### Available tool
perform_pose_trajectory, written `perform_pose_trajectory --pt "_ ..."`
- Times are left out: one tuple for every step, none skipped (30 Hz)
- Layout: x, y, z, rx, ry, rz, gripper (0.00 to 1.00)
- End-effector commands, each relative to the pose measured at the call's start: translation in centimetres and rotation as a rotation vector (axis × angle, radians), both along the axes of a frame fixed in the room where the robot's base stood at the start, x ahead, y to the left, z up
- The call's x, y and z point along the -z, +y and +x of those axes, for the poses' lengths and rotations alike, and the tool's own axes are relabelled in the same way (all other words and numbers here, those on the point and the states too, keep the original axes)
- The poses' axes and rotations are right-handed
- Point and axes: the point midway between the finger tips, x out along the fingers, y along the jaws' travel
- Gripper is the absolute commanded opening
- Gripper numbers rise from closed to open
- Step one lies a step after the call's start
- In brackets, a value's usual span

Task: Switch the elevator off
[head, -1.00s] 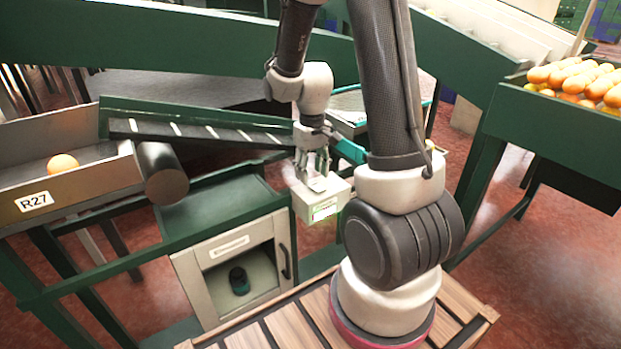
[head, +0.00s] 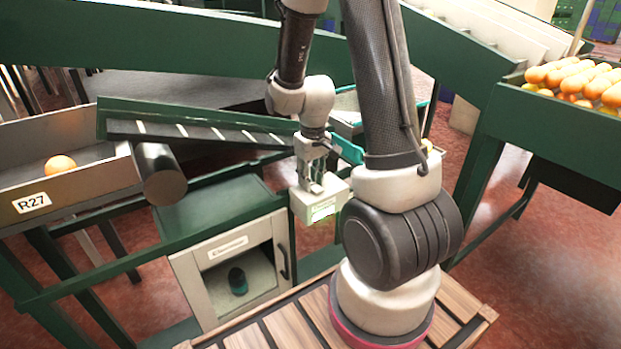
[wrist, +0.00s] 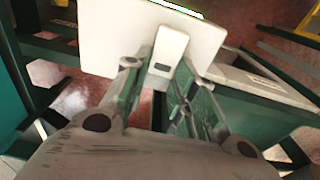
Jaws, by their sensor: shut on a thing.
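A white control box (head: 299,206) with a lit green display on its front stands at the middle, beside the green frame. In the wrist view the box (wrist: 105,45) carries a pale upright lever (wrist: 168,48) on its near face. My gripper (head: 314,184) is at the top of the box in the head view. In the wrist view my gripper (wrist: 158,75) has its fingers on both sides of the lever and is shut on it. The elevator seems to be the sloped dark belt with white slats (head: 205,133), behind and left of the box. The lever is hidden in the head view.
An open-fronted cabinet (head: 205,295) with a dark cup-like object (head: 238,281) stands below. Green rails surround the box.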

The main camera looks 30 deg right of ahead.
Motion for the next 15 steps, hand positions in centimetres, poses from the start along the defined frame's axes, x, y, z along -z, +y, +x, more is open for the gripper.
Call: perform_pose_trajectory --pt "-0.15 -0.02 -0.24 0.002 -0.042 0.002 0.03" --pt "-0.21 -0.01 -0.36 0.003 -0.072 0.004 0.03" --pt "-0.28 -0.03 -0.46 0.004 -0.115 0.005 0.03" --pt "-0.33 -0.04 -0.54 0.005 -0.144 0.007 0.03" --pt "-0.38 -0.04 -0.50 0.004 -0.165 0.009 0.03" --pt "-0.40 -0.01 -0.53 0.004 -0.185 0.011 0.03" --pt "-0.41 0.01 -0.58 0.004 -0.197 0.011 0.03" --pt "-0.43 0.01 -0.62 0.003 -0.207 0.010 0.03" --pt "-0.44 -0.01 -0.64 0.003 -0.220 0.010 0.03" --pt "-0.45 -0.02 -0.66 0.002 -0.226 0.009 0.03" --pt "-0.45 -0.02 -0.69 0.002 -0.231 0.008 0.03" --pt "-0.46 -0.04 -0.69 0.001 -0.236 0.007 0.03" --pt "-0.47 -0.05 -0.69 0.002 -0.238 0.006 0.03" --pt "-0.47 -0.05 -0.69 0.001 -0.240 0.006 0.03" --pt "-0.47 -0.05 -0.69 0.001 -0.240 0.006 0.03"
